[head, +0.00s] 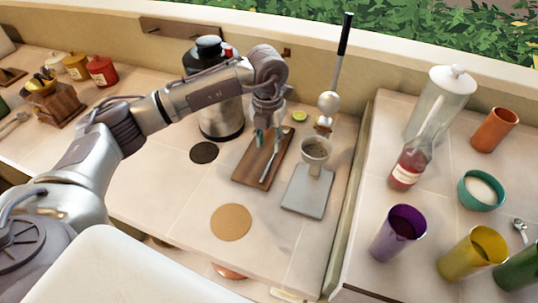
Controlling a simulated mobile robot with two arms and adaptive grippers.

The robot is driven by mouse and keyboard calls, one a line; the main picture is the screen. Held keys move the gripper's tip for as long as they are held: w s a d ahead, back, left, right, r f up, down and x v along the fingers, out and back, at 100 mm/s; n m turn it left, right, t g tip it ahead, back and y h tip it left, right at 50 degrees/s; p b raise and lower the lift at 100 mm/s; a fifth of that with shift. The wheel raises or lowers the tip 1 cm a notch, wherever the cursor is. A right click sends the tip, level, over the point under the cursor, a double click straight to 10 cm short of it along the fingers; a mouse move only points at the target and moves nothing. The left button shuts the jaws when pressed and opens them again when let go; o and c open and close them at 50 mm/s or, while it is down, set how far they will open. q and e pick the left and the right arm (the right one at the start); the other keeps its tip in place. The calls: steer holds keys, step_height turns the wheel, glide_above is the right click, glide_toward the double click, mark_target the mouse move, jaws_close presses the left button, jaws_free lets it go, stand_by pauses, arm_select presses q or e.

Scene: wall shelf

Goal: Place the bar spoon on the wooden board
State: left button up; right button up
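The wooden board (247,168) is a dark brown rectangle on the tiled counter, in the middle of the head view. A thin silver bar spoon (269,169) lies along the right part of the board, slanting from lower left to upper right; its upper end is close to my gripper and partly hidden. My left gripper (267,141) points down over the far part of the board. Its two fingers look apart, with no spoon visibly clamped between them. My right gripper does not show.
A grey citrus press (307,195) with a tall black-handled lever stands right of the board. A steel canister (220,120) stands behind left. A dark coaster (204,152) and a cork mat (231,222) lie nearby. A bottle (407,168) and coloured cups stand on the right counter.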

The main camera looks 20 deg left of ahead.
arm_select(q)
steer(key=shift+r+b, duration=0.35)
steer(key=shift+r, duration=2)
